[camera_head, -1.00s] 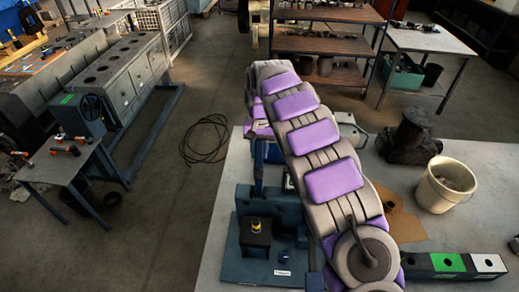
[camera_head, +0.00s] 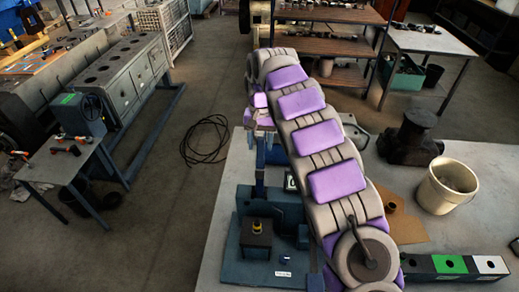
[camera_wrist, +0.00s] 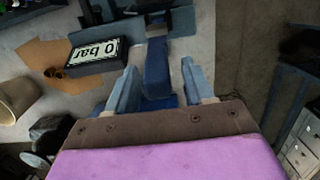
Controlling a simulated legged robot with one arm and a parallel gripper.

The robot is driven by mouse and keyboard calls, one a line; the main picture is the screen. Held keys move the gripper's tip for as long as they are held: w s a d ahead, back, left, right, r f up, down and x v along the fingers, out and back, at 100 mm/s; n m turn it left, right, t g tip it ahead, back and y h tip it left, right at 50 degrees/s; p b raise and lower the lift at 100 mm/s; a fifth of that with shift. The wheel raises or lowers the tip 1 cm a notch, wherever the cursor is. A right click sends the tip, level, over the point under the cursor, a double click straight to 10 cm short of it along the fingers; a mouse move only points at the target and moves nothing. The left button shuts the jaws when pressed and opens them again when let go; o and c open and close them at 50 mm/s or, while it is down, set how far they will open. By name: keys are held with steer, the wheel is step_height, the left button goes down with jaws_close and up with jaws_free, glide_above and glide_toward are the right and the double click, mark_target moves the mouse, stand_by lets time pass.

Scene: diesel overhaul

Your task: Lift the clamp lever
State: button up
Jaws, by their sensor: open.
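A blue bar, apparently the clamp lever (camera_wrist: 157,68), lies between the two fingers of my gripper (camera_wrist: 160,86) in the wrist view. The fingers are open, with a visible gap on each side of the bar. In the head view a blue upright piece (camera_head: 260,170) stands below my folded wrist, at the back of the blue fixture (camera_head: 247,268). My arm covers part of it there, and the fingertips are hard to make out. A pressure display reading "0 bar" (camera_wrist: 102,50) sits beside the lever in the wrist view.
The fixture stands on a grey table (camera_head: 215,265). A white bucket (camera_head: 440,195), a dark cast part (camera_head: 408,140) and a box with green and white squares (camera_head: 450,265) are on its right. A cable coil (camera_head: 207,143) lies on the floor to the left.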

steer(key=r, duration=0.2)
steer(key=r+p, duration=0.1)
steer(key=r, duration=0.1)
steer(key=w+r+p, duration=0.1)
steer(key=r, duration=0.1)
steer(key=shift+a+r, duration=0.15)
steer(key=shift+r, duration=0.05)
steer(key=shift+w+r+p, duration=0.15)
steer(key=shift+r+p, duration=0.8)
steer(key=shift+p, duration=0.25)
